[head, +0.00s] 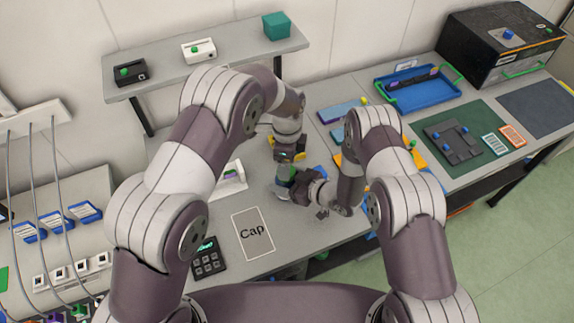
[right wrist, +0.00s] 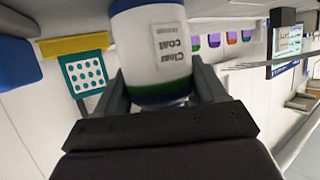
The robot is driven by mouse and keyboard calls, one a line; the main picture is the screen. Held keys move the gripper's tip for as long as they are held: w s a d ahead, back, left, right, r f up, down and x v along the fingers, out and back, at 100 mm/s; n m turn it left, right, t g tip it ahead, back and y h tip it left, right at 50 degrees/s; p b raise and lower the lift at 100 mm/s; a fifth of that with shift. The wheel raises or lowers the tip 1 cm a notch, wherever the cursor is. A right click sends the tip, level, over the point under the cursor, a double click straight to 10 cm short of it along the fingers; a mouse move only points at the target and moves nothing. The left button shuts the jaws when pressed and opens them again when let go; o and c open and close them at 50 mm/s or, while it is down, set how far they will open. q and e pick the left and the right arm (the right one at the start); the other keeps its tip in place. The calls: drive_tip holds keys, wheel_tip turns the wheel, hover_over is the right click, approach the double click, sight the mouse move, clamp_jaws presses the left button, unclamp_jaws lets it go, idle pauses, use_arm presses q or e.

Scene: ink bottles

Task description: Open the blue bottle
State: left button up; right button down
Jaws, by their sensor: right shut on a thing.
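A small bottle (right wrist: 148,55) is between the two fingers of my right gripper (right wrist: 160,85) in the right wrist view. Its body is white, with a blue band, a green band and a label reading "Clear coat". In the head view, my right gripper (head: 287,186) is shut around the bottle's lower part (head: 284,174), above the grey table. My left gripper (head: 285,158) points down from above, right over the bottle. Its fingertips are too small and covered to tell open from shut. The bottle's cap is hidden. A white card marked "Cap" (head: 243,219) lies on the table at front left.
A black keypad (head: 208,262) lies left of the card. A white device (head: 231,181) stands left of the grippers. A blue tray (head: 420,96) and a dark green mat (head: 474,121) are at the right. A shelf (head: 235,46) runs behind.

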sight(286, 183)
use_arm(q)
drive_tip(key=shift+r, duration=0.4)
wheel_tip(286, 183, up, 2)
drive_tip(key=m, duration=0.4)
drive_tip(key=shift+a+r+m, duration=0.1)
drive_tip(key=shift+r+m, duration=0.25)
drive_tip(key=shift+m, duration=0.95)
wheel_tip(286, 183, down, 8)
drive_tip(key=shift+r, duration=0.2)
